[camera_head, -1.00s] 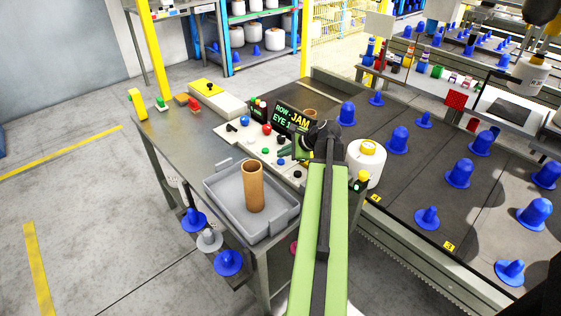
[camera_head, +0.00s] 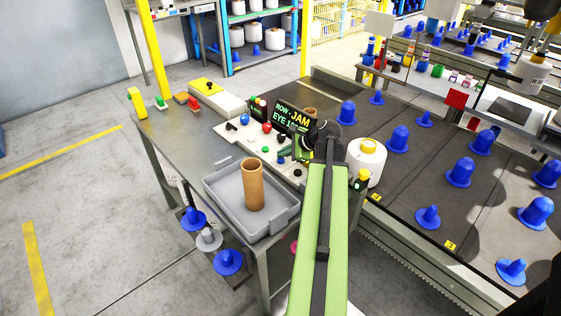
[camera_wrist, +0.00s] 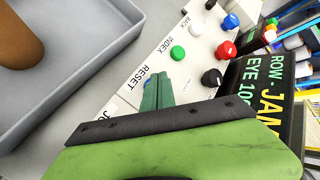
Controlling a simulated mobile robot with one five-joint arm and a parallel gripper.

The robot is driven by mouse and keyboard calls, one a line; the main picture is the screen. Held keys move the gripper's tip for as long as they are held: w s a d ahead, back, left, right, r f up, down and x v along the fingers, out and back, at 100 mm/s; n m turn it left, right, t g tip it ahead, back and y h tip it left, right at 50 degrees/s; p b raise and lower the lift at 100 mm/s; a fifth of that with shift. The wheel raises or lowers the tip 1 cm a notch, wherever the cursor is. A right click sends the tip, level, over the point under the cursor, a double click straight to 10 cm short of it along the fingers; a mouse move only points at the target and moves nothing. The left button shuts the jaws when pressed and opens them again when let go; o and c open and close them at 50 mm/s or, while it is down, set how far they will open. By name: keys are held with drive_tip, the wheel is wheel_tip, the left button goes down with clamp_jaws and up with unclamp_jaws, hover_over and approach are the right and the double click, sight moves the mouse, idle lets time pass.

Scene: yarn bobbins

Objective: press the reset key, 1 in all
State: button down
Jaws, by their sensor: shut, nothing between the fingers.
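The reset key lies beside the printed RESET label on the white control panel (camera_wrist: 118,95). A small blue part of the reset key (camera_wrist: 147,85) shows at the left edge of my fingertips in the wrist view; the rest is hidden behind them. In the head view a small blue key (camera_head: 281,160) shows just below my fingers. My gripper (camera_wrist: 157,90) has its dark green fingers shut and empty, pointing at the panel over this key. I cannot tell whether the tips touch it. In the head view my gripper (camera_head: 288,153) is partly hidden by my wrist.
Near the fingers are a green INDEX key (camera_wrist: 178,52), a red button (camera_wrist: 224,50), a blue knob (camera_wrist: 231,20) and black knobs (camera_wrist: 212,77). A display (camera_head: 292,116) reading JAM stands behind. A grey tray (camera_head: 223,210) holding a brown tube (camera_head: 253,185) sits in front.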

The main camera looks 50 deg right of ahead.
sight(283, 160)
drive_tip(key=shift+f+b, duration=0.5)
idle(0.6)
drive_tip(key=shift+r, duration=0.1)
drive_tip(key=shift+r+p, duration=0.85)
drive_tip(key=shift+p, duration=0.1)
wheel_tip(283, 160, up, 5)
drive_tip(key=p, duration=0.5)
drive_tip(key=shift+r, duration=0.1)
idle(0.4)
